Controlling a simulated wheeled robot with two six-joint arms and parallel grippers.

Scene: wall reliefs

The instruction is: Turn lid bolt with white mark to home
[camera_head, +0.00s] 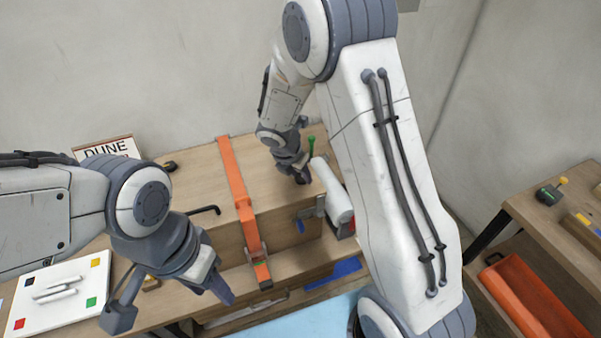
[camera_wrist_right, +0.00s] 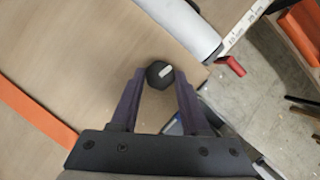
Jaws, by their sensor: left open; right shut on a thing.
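The lid bolt (camera_wrist_right: 160,74) is a black round knob with a short white mark, on the wooden lid near its edge. In the right wrist view the mark lies right of the knob's middle and slants slightly. My right gripper (camera_wrist_right: 161,80) has its two dark fingers against opposite sides of the knob. In the head view my right gripper (camera_head: 301,180) points down at the lid, and the bolt is hidden there. The wooden chest lid (camera_head: 195,168) is flat. My left gripper (camera_head: 226,294) is open and empty, in front of the chest's left part.
An orange strap (camera_head: 236,185) crosses the lid. A green-handled tool (camera_head: 311,146) and a white roll (camera_head: 335,198) are close to my right gripper. A white board (camera_head: 58,294) with coloured squares lies at left. An orange bin (camera_head: 530,300) sits in the right shelf.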

